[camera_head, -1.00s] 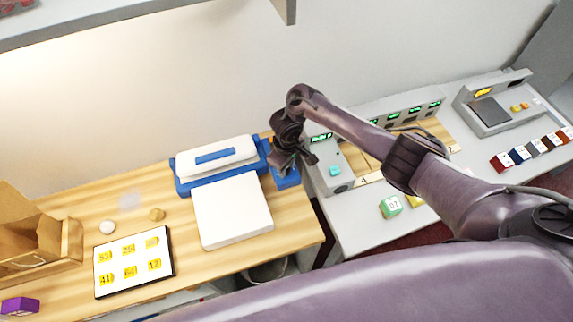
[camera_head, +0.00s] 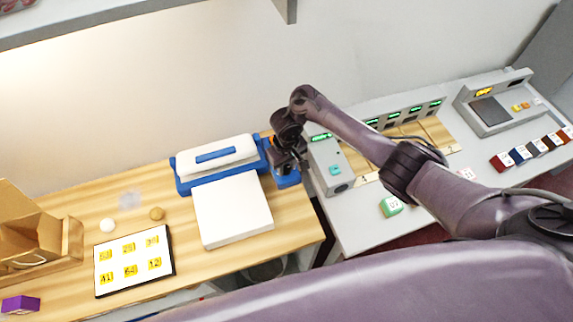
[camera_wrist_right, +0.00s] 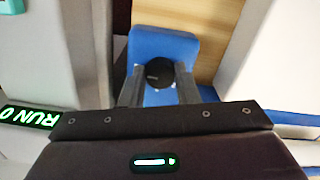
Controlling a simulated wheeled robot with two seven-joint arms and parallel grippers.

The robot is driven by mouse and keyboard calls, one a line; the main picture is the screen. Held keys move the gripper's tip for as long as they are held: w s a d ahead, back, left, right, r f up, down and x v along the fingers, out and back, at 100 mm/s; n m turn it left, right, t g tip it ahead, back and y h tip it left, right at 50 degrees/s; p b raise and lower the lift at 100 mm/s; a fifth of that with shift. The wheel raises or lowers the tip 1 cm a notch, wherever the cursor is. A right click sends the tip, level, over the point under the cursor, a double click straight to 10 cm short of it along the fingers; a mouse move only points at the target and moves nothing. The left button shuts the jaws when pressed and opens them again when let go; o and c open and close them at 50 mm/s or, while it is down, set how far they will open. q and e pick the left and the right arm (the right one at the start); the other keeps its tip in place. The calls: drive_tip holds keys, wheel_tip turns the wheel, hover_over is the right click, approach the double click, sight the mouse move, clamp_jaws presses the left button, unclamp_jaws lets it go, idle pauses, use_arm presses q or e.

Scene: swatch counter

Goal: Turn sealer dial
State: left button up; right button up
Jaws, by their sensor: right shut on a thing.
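The sealer (camera_head: 218,160) is a blue and white machine on the wooden counter, with a blue side block (camera_head: 289,180) at its right end. The wrist view shows this blue block (camera_wrist_right: 165,45) with a round black dial (camera_wrist_right: 159,73) on it. My right gripper (camera_head: 284,166) is over the blue block at the sealer's right side. In the wrist view its two fingers (camera_wrist_right: 160,88) are shut on the dial, one on each side. In the head view the gripper hides the dial. My left gripper is not in view.
A grey device (camera_head: 329,165) with a green display stands close to the right of my right gripper. A white board (camera_head: 232,212) lies before the sealer.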

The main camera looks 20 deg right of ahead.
sight(287, 167)
drive_tip(key=shift+w+r, duration=0.1)
drive_tip(key=shift+w, duration=0.05)
drive_tip(key=o, duration=1)
wheel_tip(287, 167, up, 4)
drive_tip(key=shift+w+r+b, duration=0.1)
drive_tip(key=shift+w+b, duration=0.05)
drive_tip(key=shift+b, duration=0.25)
drive_tip(key=shift+d+r, duration=0.1)
drive_tip(key=shift+r, duration=0.35)
wheel_tip(287, 167, up, 2)
drive_tip(key=shift+p, duration=0.3)
drive_tip(key=shift+s+r, duration=0.25)
drive_tip(key=shift+r, duration=0.1)
drive_tip(key=shift+f, duration=0.1)
